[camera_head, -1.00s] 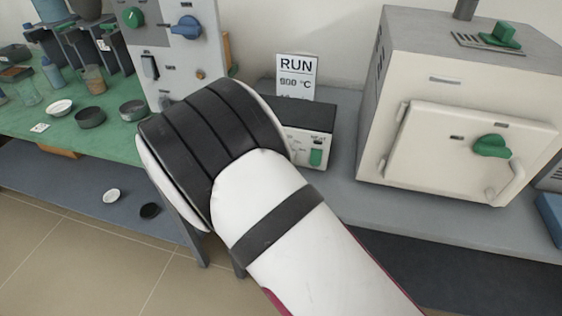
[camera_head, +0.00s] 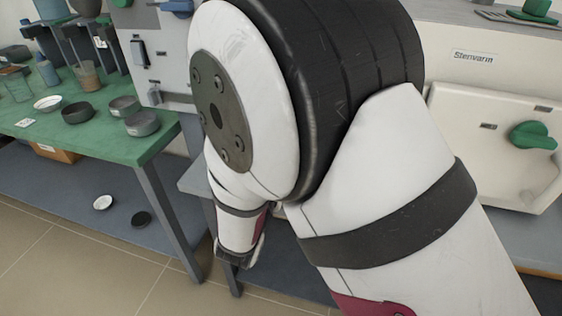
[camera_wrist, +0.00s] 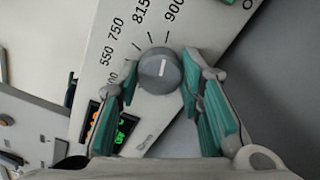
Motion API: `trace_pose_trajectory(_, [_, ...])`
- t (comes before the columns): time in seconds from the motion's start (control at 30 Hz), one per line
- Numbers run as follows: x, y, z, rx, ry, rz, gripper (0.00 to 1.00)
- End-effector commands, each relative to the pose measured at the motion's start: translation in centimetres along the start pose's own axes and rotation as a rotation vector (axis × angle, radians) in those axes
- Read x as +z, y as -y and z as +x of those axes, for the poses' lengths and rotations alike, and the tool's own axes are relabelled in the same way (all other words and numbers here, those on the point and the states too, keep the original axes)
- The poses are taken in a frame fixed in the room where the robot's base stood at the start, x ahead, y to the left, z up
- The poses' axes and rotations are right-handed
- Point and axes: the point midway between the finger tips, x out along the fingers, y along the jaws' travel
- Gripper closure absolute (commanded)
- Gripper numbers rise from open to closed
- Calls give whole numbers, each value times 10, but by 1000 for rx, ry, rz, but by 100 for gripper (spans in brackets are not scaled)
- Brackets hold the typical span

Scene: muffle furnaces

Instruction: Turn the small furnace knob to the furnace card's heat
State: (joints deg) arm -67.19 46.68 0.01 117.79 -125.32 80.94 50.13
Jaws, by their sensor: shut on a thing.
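The small furnace knob (camera_wrist: 160,70) is a round grey dial with a white pointer line in the wrist view. The line points nearly straight up in the picture, close to the tick by the 900 mark. The printed scale (camera_wrist: 139,25) also shows 550, 750 and 815. My gripper (camera_wrist: 160,84) has its teal pads on both sides of the knob and is shut on it. In the head view my arm hides the knob, the small furnace and the card.
Lit orange and green displays show on the panel (camera_wrist: 150,137), partly behind the left finger. In the head view, a large furnace with a green knob (camera_head: 533,135) stands at the right. A green-topped bench (camera_head: 100,150) with dishes is at the left.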

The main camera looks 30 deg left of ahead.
Motion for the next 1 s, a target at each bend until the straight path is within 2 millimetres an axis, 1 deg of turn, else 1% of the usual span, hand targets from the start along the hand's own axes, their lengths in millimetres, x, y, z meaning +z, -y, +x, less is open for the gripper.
trace_pose_trajectory(0.03, [-2,2,0,-3,-4,10,94])
trace_pose_trajectory(0.57, [-1,1,-1,-4,-3,33,94])
trace_pose_trajectory(0.6, [-1,1,-1,-4,-3,32,61])
trace_pose_trajectory(0.67, [-1,1,-1,-3,-3,32,48])
trace_pose_trajectory(0.7, [-1,1,-1,-3,-3,32,46])
trace_pose_trajectory(1.0, [0,0,-2,-1,-2,32,46])
